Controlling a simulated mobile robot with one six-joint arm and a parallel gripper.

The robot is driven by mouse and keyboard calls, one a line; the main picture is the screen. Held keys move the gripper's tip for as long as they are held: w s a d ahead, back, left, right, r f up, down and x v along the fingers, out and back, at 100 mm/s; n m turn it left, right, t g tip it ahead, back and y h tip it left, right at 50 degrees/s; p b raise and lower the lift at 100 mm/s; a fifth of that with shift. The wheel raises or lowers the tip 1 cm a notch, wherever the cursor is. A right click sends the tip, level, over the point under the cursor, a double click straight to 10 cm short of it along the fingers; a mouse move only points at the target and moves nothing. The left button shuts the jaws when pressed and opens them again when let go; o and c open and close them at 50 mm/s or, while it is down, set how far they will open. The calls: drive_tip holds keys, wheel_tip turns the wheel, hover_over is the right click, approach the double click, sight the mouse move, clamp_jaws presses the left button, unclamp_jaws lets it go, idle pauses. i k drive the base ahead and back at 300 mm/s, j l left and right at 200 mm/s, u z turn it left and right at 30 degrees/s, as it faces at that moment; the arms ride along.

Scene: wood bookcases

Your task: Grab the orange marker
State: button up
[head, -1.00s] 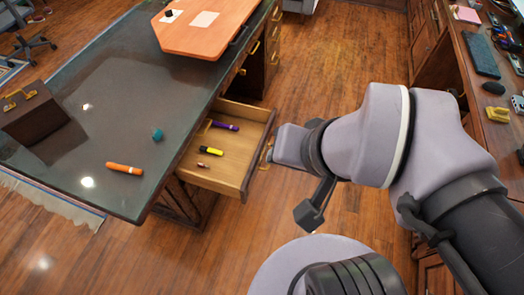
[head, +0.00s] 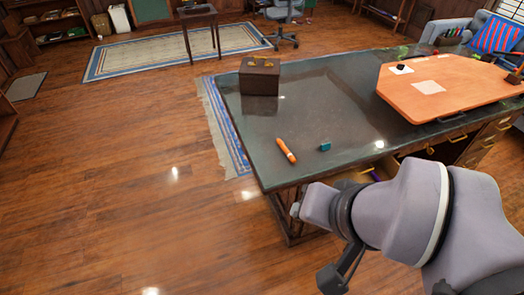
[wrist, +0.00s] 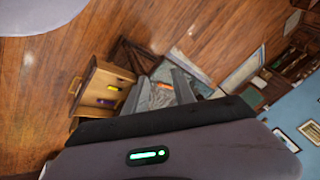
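The orange marker (head: 286,150) lies on the dark glossy desk top (head: 262,125), near its front left corner. It also shows small in the wrist view (wrist: 164,86), seen between two grey fingers. My gripper (wrist: 161,80) appears open and empty, with its fingers apart and well away from the marker. In the head view, my arm is at the lower right, and its grey links hide part of the desk front.
A teal object (head: 325,146) lies right of the marker. A brown case (head: 260,76) stands on the far left of the desk. An orange board (head: 440,85) covers the right part. An open drawer with markers (wrist: 103,93) sticks out from the desk. Floor left is clear.

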sight(284, 148)
drive_tip(key=i+j, duration=0.1)
drive_tip(key=i, duration=0.95)
drive_tip(key=l+z, duration=0.05)
